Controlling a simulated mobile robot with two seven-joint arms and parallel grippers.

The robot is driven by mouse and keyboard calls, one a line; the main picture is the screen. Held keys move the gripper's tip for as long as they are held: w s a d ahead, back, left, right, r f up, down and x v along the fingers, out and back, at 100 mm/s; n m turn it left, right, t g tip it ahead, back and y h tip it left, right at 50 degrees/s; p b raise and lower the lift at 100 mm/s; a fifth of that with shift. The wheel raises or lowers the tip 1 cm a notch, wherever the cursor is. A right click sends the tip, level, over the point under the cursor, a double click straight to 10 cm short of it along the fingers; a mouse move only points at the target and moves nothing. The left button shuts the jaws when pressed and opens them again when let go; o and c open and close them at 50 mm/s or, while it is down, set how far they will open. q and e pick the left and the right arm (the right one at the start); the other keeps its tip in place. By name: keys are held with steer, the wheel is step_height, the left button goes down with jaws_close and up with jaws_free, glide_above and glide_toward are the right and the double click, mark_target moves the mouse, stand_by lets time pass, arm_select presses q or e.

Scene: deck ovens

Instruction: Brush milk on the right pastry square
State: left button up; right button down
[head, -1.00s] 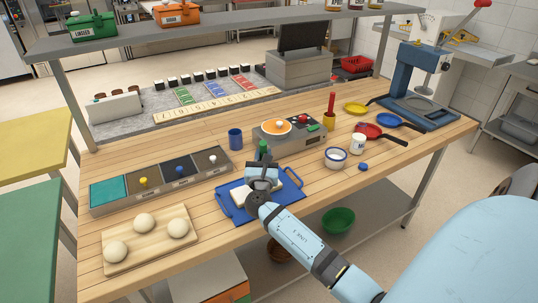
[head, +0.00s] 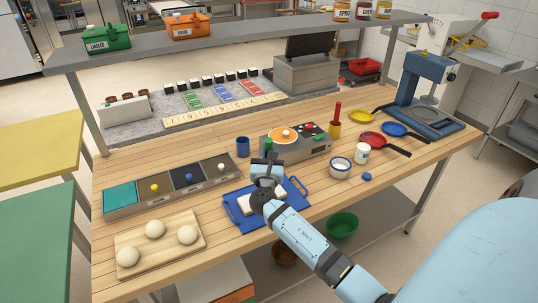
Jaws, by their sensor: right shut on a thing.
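A blue tray (head: 302,206) lies near the front edge of the wooden table. It bears pale pastry squares. The left pastry square (head: 245,205) shows at the left of my wrist. The right pastry square (head: 295,189) is partly covered by my right arm. My right gripper (head: 267,163) is over the tray's back part, shut on a green-handled tool, likely the brush (head: 268,144). The brush's lower end is hidden, so I cannot tell if it touches pastry. A white bowl with a blue rim (head: 340,168) stands right of the tray. My left gripper is not in view.
A white jar (head: 362,153) and a small blue cap (head: 367,177) are beside the bowl. A board with dough balls (head: 198,220) and a bin row (head: 130,207) lie left. A scale-like unit (head: 318,146) and a blue cup (head: 243,147) stand behind the tray.

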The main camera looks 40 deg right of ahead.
steer(key=shift+r+p, duration=0.45)
steer(key=shift+r, duration=0.45)
steer(key=d, duration=1)
steer(key=shift+f, duration=0.1)
